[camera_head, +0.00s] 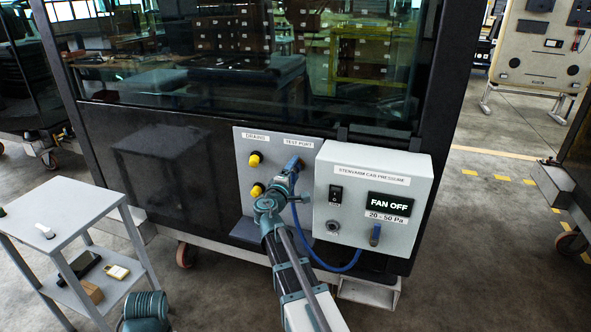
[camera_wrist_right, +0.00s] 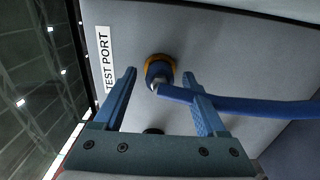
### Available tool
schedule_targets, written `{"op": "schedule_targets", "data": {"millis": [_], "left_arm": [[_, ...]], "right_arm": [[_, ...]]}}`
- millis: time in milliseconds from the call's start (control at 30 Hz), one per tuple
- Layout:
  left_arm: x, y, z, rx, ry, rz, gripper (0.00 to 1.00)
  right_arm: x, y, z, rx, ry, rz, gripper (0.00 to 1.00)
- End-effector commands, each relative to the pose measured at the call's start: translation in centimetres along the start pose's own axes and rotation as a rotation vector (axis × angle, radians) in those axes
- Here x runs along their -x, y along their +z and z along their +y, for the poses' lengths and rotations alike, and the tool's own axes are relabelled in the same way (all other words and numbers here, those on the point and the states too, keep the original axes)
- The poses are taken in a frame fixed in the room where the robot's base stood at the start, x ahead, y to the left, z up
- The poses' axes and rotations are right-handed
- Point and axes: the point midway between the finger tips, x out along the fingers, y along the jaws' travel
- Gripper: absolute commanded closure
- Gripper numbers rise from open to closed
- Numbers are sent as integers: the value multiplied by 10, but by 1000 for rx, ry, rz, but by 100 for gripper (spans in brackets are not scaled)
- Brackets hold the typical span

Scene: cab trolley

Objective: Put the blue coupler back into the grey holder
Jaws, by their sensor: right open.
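The blue coupler (camera_head: 293,163) sits on the test port at the top right of the grey panel. In the right wrist view, the coupler (camera_wrist_right: 158,71) has an orange-yellow ring behind it, and a blue hose (camera_wrist_right: 250,106) runs from it to the right. My right gripper (camera_head: 287,178) is open just in front of the coupler. In the wrist view its fingers (camera_wrist_right: 159,76) stand on either side of the coupler, with gaps visible. A round grey fitting (camera_head: 333,227) on the front of the grey box may be the holder. My left gripper is not in view.
The grey control box (camera_head: 325,180) reads FAN OFF and juts out right of the panel. The blue hose (camera_head: 335,268) hangs to a blue fitting (camera_head: 375,235) on the box. A grey trolley (camera_head: 60,210) stands at left.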

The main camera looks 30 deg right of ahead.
Motion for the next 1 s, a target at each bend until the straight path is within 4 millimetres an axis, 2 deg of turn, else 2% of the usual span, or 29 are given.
{"op": "schedule_targets", "data": {"millis": [967, 1000], "left_arm": [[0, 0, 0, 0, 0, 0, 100], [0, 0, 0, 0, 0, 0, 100]], "right_arm": [[0, 0, 0, 0, 0, 0, 26], [0, 0, 0, 0, 0, 0, 32]]}}
